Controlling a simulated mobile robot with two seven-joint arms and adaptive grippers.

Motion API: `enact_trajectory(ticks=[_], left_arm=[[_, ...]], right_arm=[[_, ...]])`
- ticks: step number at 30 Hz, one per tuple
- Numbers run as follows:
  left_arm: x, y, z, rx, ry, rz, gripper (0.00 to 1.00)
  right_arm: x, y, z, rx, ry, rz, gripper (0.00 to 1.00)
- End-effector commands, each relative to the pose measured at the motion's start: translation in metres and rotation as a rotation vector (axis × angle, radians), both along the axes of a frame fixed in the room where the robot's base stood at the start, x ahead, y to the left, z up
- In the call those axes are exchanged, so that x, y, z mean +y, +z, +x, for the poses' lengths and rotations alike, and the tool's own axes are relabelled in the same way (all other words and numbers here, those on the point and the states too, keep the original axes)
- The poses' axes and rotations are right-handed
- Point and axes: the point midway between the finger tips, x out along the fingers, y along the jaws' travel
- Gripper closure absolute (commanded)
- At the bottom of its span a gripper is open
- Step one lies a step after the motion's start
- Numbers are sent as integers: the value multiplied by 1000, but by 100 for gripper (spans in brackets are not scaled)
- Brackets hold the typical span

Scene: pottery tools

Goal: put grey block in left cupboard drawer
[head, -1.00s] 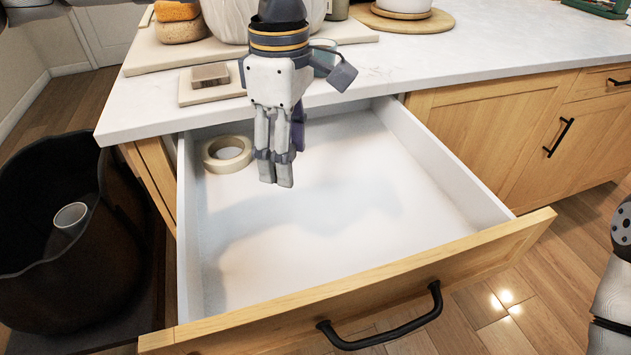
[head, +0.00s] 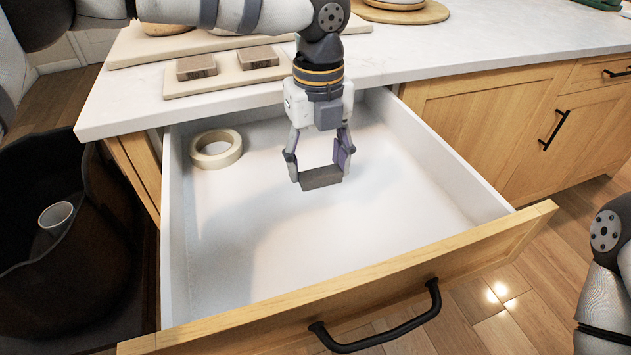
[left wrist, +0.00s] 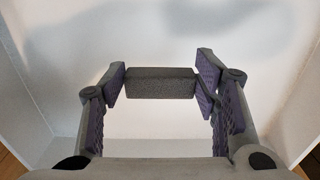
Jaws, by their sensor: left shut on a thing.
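My left gripper (head: 319,172) is shut on a dark grey block (head: 321,178). It holds the block level, over the open drawer (head: 270,240) and inside its walls. In the left wrist view the grey block (left wrist: 160,83) spans between the two purple-padded fingers of my left gripper (left wrist: 160,88). I cannot tell exactly how far the block is above the drawer floor. The drawer is white inside with a wooden front and a black handle. My right gripper is not in view; only part of my right arm shows at the right edge.
A roll of tape (head: 216,149) lies in the drawer's back left corner. Two small blocks (head: 196,68) sit on a board on the white counter (head: 440,60). A black bin (head: 60,250) stands left of the drawer. Most of the drawer floor is clear.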

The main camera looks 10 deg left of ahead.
Motion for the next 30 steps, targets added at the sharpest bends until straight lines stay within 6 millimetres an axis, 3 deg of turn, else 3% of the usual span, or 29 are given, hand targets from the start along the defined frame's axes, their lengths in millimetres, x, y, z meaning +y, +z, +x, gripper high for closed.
enact_trajectory(ticks=[8, 18, 19, 21, 30], left_arm=[[0, -52, -1, 3, -2, 1, 53], [0, -54, 0, -1, -2, 0, 53], [0, -54, 0, -1, -2, 0, 40], [0, -54, 0, -1, -2, 0, 24], [0, -54, 0, -1, -2, 0, 24]], right_arm=[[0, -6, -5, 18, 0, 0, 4], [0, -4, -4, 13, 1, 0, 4], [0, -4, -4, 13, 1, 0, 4], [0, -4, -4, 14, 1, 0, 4], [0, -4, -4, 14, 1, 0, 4]])
